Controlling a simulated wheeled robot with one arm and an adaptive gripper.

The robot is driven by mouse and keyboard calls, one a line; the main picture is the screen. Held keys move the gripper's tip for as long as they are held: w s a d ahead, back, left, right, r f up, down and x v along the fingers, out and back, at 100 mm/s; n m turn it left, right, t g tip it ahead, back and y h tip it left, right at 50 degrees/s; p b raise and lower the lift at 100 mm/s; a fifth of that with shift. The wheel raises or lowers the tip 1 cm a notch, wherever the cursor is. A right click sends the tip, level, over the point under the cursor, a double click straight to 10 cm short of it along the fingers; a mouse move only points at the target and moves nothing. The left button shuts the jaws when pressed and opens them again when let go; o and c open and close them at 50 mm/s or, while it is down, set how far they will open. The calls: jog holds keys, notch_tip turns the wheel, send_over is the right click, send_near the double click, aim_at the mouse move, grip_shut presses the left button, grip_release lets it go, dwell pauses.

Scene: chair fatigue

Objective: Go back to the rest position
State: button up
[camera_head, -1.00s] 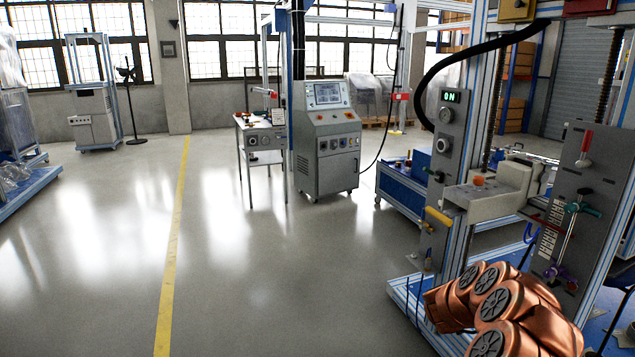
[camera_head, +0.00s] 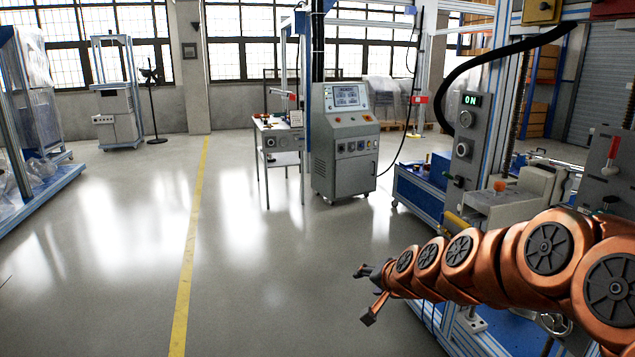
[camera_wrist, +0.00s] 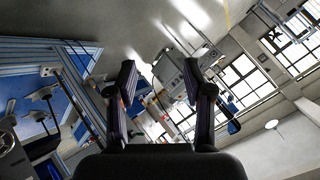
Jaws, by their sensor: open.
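My copper-coloured arm reaches in from the right edge of the head view, stretched leftward in front of the test rig. My gripper (camera_head: 366,293) is at its left end, over bare floor, with its fingers spread. In the wrist view my gripper (camera_wrist: 160,82) shows two dark fingers well apart with nothing between them. The wrist view is tilted, with the floor and windows beyond the fingers.
The test rig (camera_head: 463,150) with its lit ON display stands right, partly hidden by my arm. A grey control console (camera_head: 345,150) and a small table (camera_head: 279,140) stand farther back. The floor left of my gripper is clear, crossed by a yellow line (camera_head: 190,250).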

jog(key=s+a+f+n+g, duration=0.1)
jog(key=s+f+n+g, duration=0.15)
jog(key=s, duration=0.65)
jog(key=s+a+f+n+g, duration=0.1)
jog(key=s+n+g, duration=0.15)
jog(key=s, duration=0.75)
jog(key=s+d+f+n+g+h, duration=0.15)
jog(key=s+d+g, duration=0.25)
jog(key=s, duration=0.8)
jog(key=s+d+g+h, duration=0.2)
jog(key=s+d+g, duration=0.15)
jog(key=s, duration=0.85)
notch_tip(320, 180, up, 14)
jog(key=t+p, duration=0.1)
jog(key=p, duration=1.2)
jog(key=shift+d, duration=0.3)
